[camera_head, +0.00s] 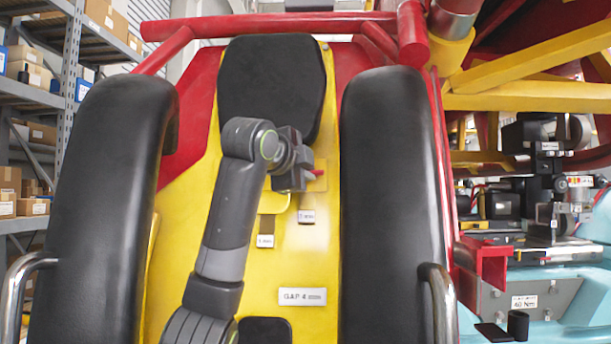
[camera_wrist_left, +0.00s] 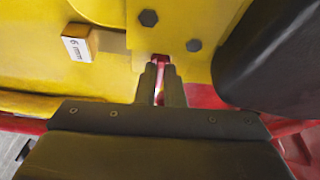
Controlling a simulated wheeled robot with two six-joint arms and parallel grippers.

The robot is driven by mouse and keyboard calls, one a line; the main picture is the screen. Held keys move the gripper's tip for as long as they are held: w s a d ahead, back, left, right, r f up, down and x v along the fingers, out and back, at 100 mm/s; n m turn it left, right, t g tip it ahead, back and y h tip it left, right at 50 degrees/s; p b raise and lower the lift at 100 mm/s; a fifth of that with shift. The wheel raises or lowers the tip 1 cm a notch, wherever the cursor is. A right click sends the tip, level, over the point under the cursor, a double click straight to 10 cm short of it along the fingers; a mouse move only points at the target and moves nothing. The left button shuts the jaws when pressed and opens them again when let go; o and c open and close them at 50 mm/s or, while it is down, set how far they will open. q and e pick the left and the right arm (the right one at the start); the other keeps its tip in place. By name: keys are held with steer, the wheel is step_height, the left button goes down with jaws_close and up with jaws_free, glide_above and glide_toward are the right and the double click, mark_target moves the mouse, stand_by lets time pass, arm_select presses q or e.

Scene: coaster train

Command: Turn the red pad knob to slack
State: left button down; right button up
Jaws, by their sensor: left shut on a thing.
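The red pad knob (camera_head: 319,173) shows as a small red tip at the right side of my left gripper (camera_head: 300,176), on the yellow seat back panel. In the left wrist view, the fingers of my left gripper (camera_wrist_left: 160,86) are closed around the red knob (camera_wrist_left: 159,80), which shows as a narrow red strip between them. The fingers hide most of the knob, so its turn angle cannot be told. My right gripper is not in view.
A black headrest pad (camera_head: 270,88) sits above the gripper. Black side restraints (camera_head: 108,190) and (camera_head: 390,190) flank the panel. Small gauge blocks (camera_head: 265,241) and (camera_head: 306,216) sit on it above a "GAP 4 mm" plate (camera_head: 302,296). A block marked 6 mm (camera_wrist_left: 78,44) shows in the wrist view.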

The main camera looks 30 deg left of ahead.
arm_select(q)
steer(key=shift+w+d+f+n+t+y+b, duration=0.2)
steer(key=shift+n+t+y+b, duration=0.5)
steer(key=shift+n+b, duration=1.45)
steer(key=shift+s+d+f+n+t+y+b, duration=0.2)
steer(key=shift+n+y+b, duration=0.95)
steer(key=shift+n, duration=2.05)
steer(key=shift+w+d+f+n+t+y+b, duration=0.15)
steer(key=shift+f+n+t+y+b, duration=0.2)
steer(key=shift+n+y+b, duration=1.2)
steer(key=n, duration=0.2)
steer(key=shift+a+r+n+h, duration=0.1)
steer(key=shift+n+h, duration=0.3)
steer(key=c, duration=1.5)
jaws_free()
steer(key=shift+r, duration=0.1)
steer(key=shift+c, duration=0.2)
